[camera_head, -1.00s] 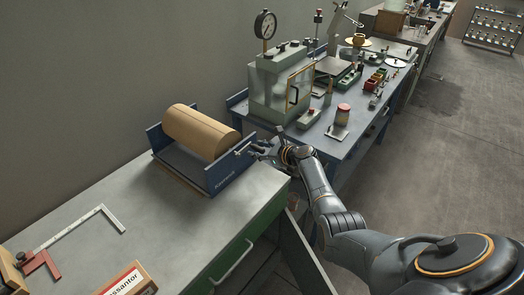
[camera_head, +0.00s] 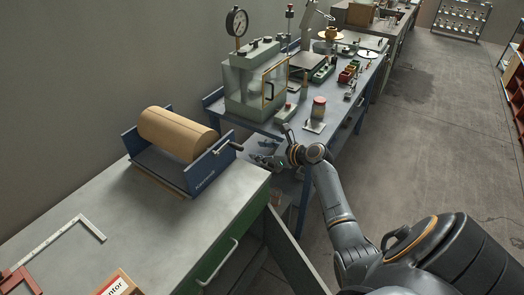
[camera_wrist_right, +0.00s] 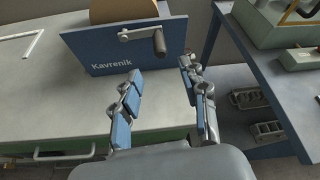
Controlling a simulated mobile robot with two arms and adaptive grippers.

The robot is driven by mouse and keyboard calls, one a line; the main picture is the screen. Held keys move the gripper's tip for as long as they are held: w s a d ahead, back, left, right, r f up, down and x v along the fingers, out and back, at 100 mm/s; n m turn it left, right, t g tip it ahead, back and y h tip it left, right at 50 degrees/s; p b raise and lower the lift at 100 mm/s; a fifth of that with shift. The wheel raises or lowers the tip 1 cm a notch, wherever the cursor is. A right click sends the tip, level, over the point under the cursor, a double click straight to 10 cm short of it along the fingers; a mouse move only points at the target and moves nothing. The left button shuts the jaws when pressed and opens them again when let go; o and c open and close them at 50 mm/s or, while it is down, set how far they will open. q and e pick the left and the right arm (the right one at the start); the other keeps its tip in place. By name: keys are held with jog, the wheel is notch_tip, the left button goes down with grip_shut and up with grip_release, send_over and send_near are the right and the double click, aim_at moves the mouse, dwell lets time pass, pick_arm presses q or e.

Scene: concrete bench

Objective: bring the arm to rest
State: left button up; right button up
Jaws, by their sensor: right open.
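My right gripper (camera_head: 276,152) is in front of the gap between the grey bench and the blue table. In the right wrist view my right gripper (camera_wrist_right: 160,92) has its two blue-padded fingers spread apart with nothing between them. Beyond the fingertips is the blue stand (camera_wrist_right: 97,52) marked Kavrenik, with a crank handle (camera_wrist_right: 158,42) on its side. In the head view the stand (camera_head: 205,172) carries a brown roll (camera_head: 178,132), and its crank (camera_head: 233,144) points toward my gripper without being held. My left gripper is not in view.
The grey bench top (camera_head: 120,215) has a metal square (camera_head: 62,236) and a labelled box (camera_head: 118,284) at its near end. The blue table (camera_head: 325,130) holds a press with a dial gauge (camera_head: 236,22) and small parts. Open floor (camera_head: 430,170) lies to the right.

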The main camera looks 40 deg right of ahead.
jog(key=shift+s+r, duration=0.1)
jog(key=shift+s, duration=0.05)
dwell(0.4)
jog(key=s+a+f+n+g+h+b, duration=0.15)
jog(key=s+a+f+n, duration=0.35)
jog(key=f, duration=0.7)
jog(key=s+a+f+n+g, duration=0.1)
jog(key=s+f+n+g, duration=0.2)
jog(key=s+f, duration=0.6)
jog(key=s+a+f+n+g+h, duration=0.1)
jog(key=s+a+f+n+g, duration=0.25)
jog(key=f, duration=1.05)
jog(key=s+a+f+n+g, duration=0.1)
jog(key=s+a+f+n, duration=0.3)
jog(key=s+n, duration=0.3)
jog(key=s+a+f+n+g+b, duration=0.1)
jog(key=s+a+f+n, duration=0.3)
jog(key=s, duration=1.2)
jog(key=s+a+f+n+g+b, duration=0.1)
jog(key=s+a+f+n, duration=0.3)
jog(key=s+f+n, duration=0.5)
jog(key=s+n+g, duration=0.1)
jog(key=s, duration=0.2)
jog(key=shift+s+h, duration=0.2)
jog(key=shift+h, duration=0.15)
